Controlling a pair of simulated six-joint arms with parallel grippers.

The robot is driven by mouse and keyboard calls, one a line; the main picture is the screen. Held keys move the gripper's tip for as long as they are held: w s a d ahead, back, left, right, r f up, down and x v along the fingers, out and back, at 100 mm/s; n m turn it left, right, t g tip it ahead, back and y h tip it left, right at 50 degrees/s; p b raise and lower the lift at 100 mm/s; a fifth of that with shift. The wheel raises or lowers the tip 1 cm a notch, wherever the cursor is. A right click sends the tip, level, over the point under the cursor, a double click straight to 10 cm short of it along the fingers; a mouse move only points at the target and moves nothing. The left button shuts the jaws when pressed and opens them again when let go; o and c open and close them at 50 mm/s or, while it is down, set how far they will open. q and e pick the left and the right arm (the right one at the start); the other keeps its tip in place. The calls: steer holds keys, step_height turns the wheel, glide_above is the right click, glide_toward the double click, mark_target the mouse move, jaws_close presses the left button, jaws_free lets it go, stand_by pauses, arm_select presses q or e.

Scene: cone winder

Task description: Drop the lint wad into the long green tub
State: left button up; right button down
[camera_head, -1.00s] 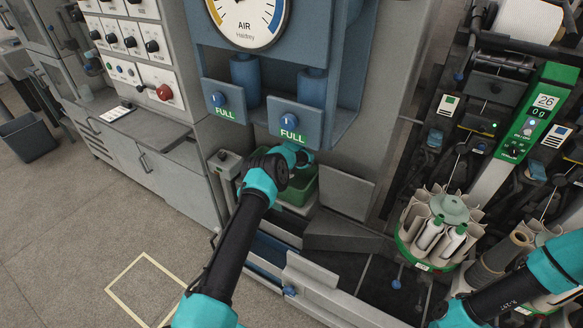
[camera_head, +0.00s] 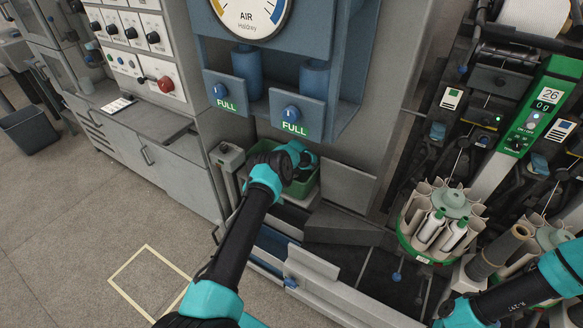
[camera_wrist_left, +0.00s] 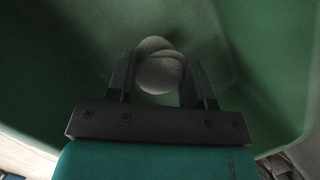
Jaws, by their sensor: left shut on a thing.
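The lint wad (camera_wrist_left: 160,68) is a pale grey, lumpy ball in the left wrist view. My left gripper (camera_wrist_left: 160,80) is shut on it, with one finger on each side. Green tub walls (camera_wrist_left: 255,50) surround the wad in that view, so the gripper points into the tub. In the head view the green tub (camera_head: 303,188) sits below the blue cabinet, partly covered by my left wrist (camera_head: 290,162). The wad is hidden there. My right arm comes in at the lower right, and its gripper is not visible.
Blue panels marked FULL (camera_head: 295,115) hang just above the tub. A small grey box (camera_head: 227,155) on a post stands left of it. A grey plate (camera_head: 348,187) stands to its right. The bobbin carousel (camera_head: 440,222) is farther right.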

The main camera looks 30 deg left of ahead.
arm_select(q)
steer(key=shift+f, duration=0.7)
steer(key=o, duration=0.9)
steer(key=shift+r, duration=0.1)
steer(key=shift+r, duration=0.5)
steer(key=shift+v, duration=2)
steer(key=shift+a, duration=0.1)
